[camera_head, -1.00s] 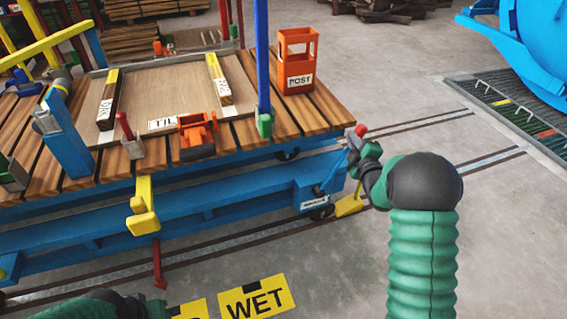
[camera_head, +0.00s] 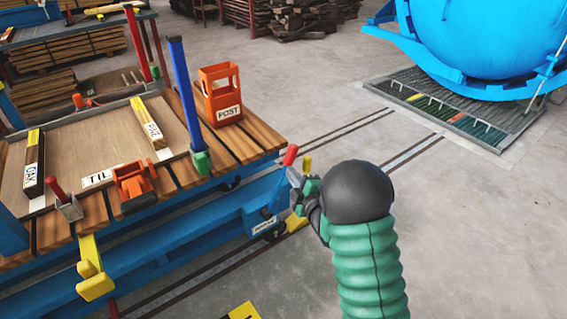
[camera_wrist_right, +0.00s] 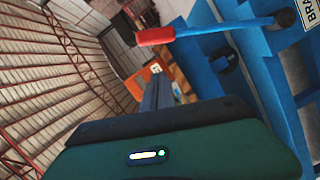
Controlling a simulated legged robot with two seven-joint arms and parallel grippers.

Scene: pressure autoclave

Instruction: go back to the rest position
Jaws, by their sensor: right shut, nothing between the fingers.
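My right arm comes in from the bottom right in the head view. My right gripper (camera_head: 301,190) is mostly hidden behind its own dark wrist, close to the cart's near right corner. In the right wrist view its fingers (camera_wrist_right: 158,90) are together with nothing between them. A lever with a red grip (camera_head: 291,155) stands by that corner. In the right wrist view its red grip (camera_wrist_right: 155,36) and blue bar lie beyond the fingertips, apart from them. My left gripper is out of view.
The blue cart (camera_head: 175,235) with a slatted wooden deck fills the left. An orange POST holder (camera_head: 221,95) and a blue post (camera_head: 186,90) stand on it. A blue autoclave (camera_head: 480,50) and floor grating (camera_head: 450,110) are at the back right. Floor right of my arm is clear.

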